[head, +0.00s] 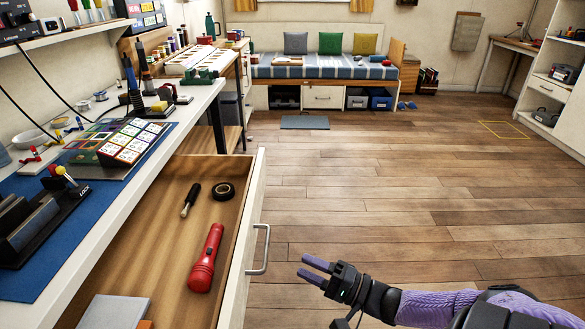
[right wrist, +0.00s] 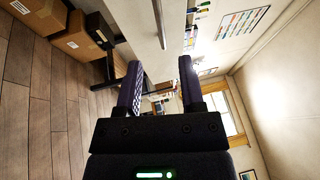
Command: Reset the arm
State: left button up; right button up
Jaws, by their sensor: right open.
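My right gripper (head: 312,269) is at the bottom middle of the head view, over the wooden floor and to the right of the open drawer's handle (head: 261,250). Its two purple fingers are apart with nothing between them. It looks clear of the drawer front. In the right wrist view the open fingers (right wrist: 162,85) point into the room, also with nothing between them. My right arm reaches in from the lower right. My left gripper does not show in the head view.
The open drawer (head: 180,220) holds a red flashlight (head: 206,258), a screwdriver (head: 190,199) and black tape (head: 223,191). A cluttered workbench (head: 150,160) stands on the left. Cardboard boxes (right wrist: 78,43) show in the wrist view. The floor (head: 400,190) in the middle is clear.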

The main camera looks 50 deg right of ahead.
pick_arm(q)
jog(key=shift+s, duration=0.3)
